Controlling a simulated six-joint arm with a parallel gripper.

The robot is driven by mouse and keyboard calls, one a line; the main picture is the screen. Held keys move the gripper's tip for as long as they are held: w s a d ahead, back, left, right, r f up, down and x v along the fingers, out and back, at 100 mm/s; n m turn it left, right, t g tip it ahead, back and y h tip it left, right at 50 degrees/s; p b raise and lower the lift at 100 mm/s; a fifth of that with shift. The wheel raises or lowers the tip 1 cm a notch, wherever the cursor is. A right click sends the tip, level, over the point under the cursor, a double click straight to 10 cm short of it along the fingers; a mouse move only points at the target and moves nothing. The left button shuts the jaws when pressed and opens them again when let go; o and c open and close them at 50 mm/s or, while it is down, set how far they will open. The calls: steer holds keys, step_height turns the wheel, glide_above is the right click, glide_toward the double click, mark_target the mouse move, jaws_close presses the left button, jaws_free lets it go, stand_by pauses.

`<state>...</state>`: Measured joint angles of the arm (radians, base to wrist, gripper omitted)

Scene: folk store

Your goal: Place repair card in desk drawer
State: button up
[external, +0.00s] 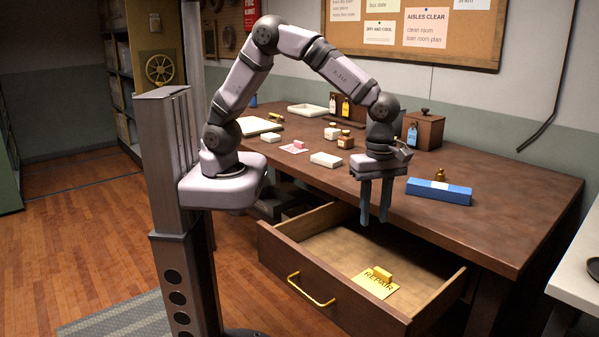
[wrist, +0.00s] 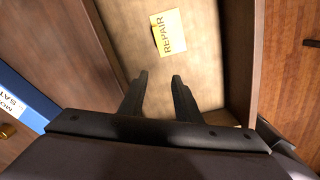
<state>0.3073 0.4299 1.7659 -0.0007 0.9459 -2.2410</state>
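The yellow repair card (external: 376,284) with a raised yellow tab lies flat inside the open desk drawer (external: 297,246), toward its right front part. The wrist view also shows the card (wrist: 170,36) on the drawer's pale bottom. The drawer is pulled out from under the brown desk and has a brass handle (external: 311,290). My gripper (external: 374,222) points down above the drawer, near the desk's front edge. Its two fingers are apart with nothing between them, as the wrist view also shows (wrist: 160,80). The card is apart from the fingers.
A white table (external: 578,280) stands at the right edge.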

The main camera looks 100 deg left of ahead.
steer(key=s+a+m, duration=0.4)
steer(key=s+m, duration=0.1)
steer(key=m, duration=0.2)
steer(key=s+a+m, duration=0.4)
steer(key=s+m, duration=0.2)
steer(key=m, duration=0.1)
steer(key=s+a+f+m, duration=0.1)
steer(key=s+a+m, duration=0.3)
steer(key=s+m, duration=0.2)
steer(key=shift+s+a+m, duration=0.15)
steer(key=shift+a+m, duration=0.1)
steer(key=shift+m, duration=0.25)
steer(key=shift+s+a+f+m, duration=0.15)
steer(key=shift+s+m, duration=0.3)
steer(key=shift+m, duration=0.15)
step_height(320, 180, up, 7)
steer(key=p, duration=0.6)
steer(key=shift+f+p, duration=0.2)
steer(key=shift+p, duration=0.15)
